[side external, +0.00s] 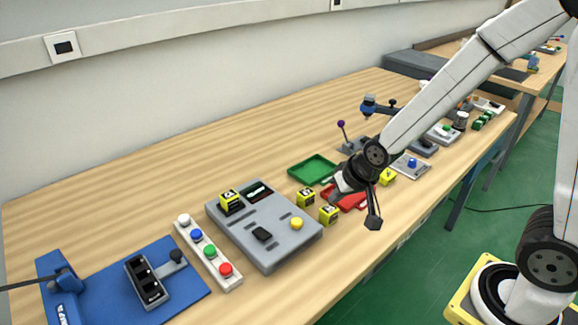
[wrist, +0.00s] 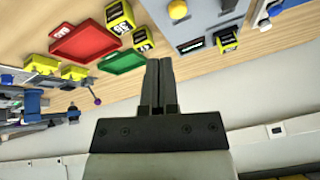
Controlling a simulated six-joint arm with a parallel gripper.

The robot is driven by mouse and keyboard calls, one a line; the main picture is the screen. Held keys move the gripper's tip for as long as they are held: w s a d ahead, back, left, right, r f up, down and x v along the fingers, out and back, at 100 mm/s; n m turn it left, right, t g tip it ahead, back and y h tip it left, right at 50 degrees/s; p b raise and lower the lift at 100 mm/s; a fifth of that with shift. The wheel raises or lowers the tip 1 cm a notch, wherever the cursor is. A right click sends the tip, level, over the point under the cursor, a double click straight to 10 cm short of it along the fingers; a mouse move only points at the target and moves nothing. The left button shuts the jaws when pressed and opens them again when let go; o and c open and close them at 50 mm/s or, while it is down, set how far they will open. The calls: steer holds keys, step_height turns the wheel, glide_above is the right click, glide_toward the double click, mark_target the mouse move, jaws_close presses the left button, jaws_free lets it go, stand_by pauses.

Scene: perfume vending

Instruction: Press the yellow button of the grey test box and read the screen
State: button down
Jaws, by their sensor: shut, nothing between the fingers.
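The grey test box (side external: 283,252) lies on the wooden table, with a round yellow button (side external: 297,223) near its right end. A dark screen (side external: 257,190) with small green and white marks is at its far edge; the marks are too small to read. A yellow cube (side external: 229,200) sits on the box beside the screen. My gripper (side external: 337,190) is shut and empty, to the right of the box and apart from the button, near the red tray. In the wrist view the closed fingers (wrist: 158,65) point toward the table, and the yellow button (wrist: 178,9) is at the top.
Yellow cubes (side external: 306,197) (side external: 328,214) stand between the box and the red tray (side external: 350,203). A green tray (side external: 312,169) lies behind. A white strip with coloured buttons (side external: 208,252) and a blue board (side external: 190,285) are left of the box. Several devices crowd the table's far right.

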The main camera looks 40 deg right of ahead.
mark_target(293, 219)
steer(key=w+a+m+t, duration=0.3)
steer(key=w+m, duration=0.1)
steer(key=w, duration=0.4)
steer(key=shift+w+f+t+y, duration=0.3)
steer(key=shift+w+y, duration=0.1)
steer(key=shift+f, duration=0.2)
steer(key=shift+f, duration=4.2)
steer(key=shift+f, duration=0.9)
steer(key=shift+r, duration=0.9)
